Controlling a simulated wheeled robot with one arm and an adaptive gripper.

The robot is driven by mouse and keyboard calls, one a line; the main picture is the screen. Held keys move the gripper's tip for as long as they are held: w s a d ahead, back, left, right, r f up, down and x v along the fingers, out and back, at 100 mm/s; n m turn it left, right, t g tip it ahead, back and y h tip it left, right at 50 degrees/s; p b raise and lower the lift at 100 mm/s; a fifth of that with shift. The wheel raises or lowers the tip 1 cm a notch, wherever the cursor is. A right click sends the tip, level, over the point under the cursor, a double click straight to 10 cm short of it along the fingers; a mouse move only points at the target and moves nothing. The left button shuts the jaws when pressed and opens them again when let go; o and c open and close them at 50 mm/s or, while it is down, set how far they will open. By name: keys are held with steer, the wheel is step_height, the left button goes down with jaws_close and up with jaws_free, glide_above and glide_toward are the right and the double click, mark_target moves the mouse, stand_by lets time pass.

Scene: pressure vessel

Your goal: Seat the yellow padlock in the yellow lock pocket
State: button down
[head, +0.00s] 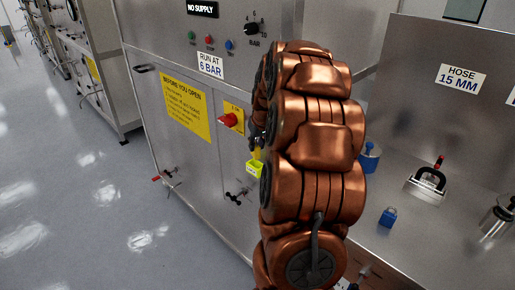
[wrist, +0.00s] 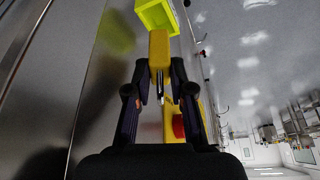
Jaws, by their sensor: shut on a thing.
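My gripper (wrist: 159,75) is shut on the yellow padlock (wrist: 159,45). The padlock's body points away from my fingers, and its grey shackle shows between them. The bright yellow lock pocket (wrist: 154,14) is just beyond the padlock in the wrist view, and the padlock's far end overlaps its edge there. I cannot tell whether they touch. In the head view the pocket (head: 255,169) is on the cabinet front, just below my gripper (head: 257,147). My copper arm hides much of the gripper, and only a sliver of yellow shows above the pocket.
A red rotary switch (head: 231,120) on a yellow plate is on the panel above the pocket. A black handle (head: 238,196) is below. On the steel bench at right are a blue padlock (head: 388,217) and a black-handled clamp (head: 427,187). Open floor (head: 70,190) lies left.

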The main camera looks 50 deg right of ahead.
mark_target(258, 148)
step_height(258, 148, down, 3)
steer(key=shift+r+p, duration=0.2)
steer(key=shift+p, duration=0.4)
steer(key=shift+f+b, duration=0.4)
steer(key=shift+b, duration=0.05)
steer(key=c, duration=1)
jaws_free()
steer(key=shift+r, duration=0.1)
